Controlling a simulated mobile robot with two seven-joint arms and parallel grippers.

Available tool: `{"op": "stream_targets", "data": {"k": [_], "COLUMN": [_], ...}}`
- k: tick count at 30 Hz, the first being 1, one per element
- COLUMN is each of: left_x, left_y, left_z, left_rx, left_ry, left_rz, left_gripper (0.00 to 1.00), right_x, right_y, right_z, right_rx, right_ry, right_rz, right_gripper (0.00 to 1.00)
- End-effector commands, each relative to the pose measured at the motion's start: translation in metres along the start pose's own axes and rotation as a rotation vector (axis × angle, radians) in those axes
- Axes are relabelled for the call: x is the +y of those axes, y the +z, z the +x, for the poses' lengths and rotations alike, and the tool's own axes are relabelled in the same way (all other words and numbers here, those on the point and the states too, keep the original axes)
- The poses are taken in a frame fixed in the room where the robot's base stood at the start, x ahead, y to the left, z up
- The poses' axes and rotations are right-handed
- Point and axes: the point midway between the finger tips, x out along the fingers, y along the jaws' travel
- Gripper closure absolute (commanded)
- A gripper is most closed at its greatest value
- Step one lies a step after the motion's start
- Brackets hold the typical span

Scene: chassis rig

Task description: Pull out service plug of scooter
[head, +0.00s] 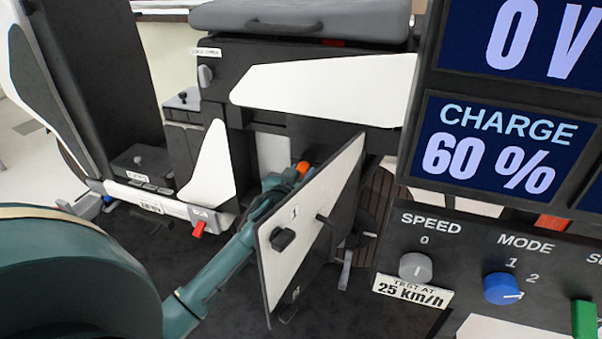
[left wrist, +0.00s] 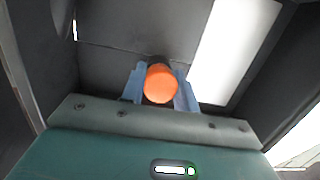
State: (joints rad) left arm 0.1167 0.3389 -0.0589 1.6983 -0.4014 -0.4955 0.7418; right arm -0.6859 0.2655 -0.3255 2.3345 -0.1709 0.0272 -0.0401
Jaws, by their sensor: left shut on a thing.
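The scooter (head: 212,133) has a dark body with white side panels and stands in the middle of the head view. The service plug (head: 302,167) shows as a small orange end beside an open flap (head: 315,215). My left gripper (head: 297,174) reaches in behind the flap, which hides part of my arm. In the left wrist view the blue fingers (left wrist: 160,88) are shut on the orange plug (left wrist: 161,83), one on each side, with a dark part behind it. I cannot tell how deep it sits in its socket. My right gripper is out of view.
A control panel fills the right side, with a screen reading charge 60 % (head: 500,150), a grey speed knob (head: 415,267) and a blue mode knob (head: 502,288). A red tab (head: 199,229) sits low on the scooter. Dark walls surround my left gripper closely.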

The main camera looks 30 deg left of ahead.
Motion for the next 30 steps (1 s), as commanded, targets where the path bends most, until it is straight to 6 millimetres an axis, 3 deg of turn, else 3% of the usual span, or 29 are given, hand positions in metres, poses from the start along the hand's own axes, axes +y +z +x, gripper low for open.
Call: {"op": "stream_targets", "data": {"k": [30], "left_x": [0.000], "left_y": [0.011], "left_z": [-0.040], "left_rx": [-0.001], "left_ry": [0.000], "left_rz": [0.000], "left_gripper": [0.93], "right_x": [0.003], "right_y": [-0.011], "right_z": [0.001], "right_rx": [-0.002], "right_ry": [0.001], "right_rz": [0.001], "right_gripper": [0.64]}}
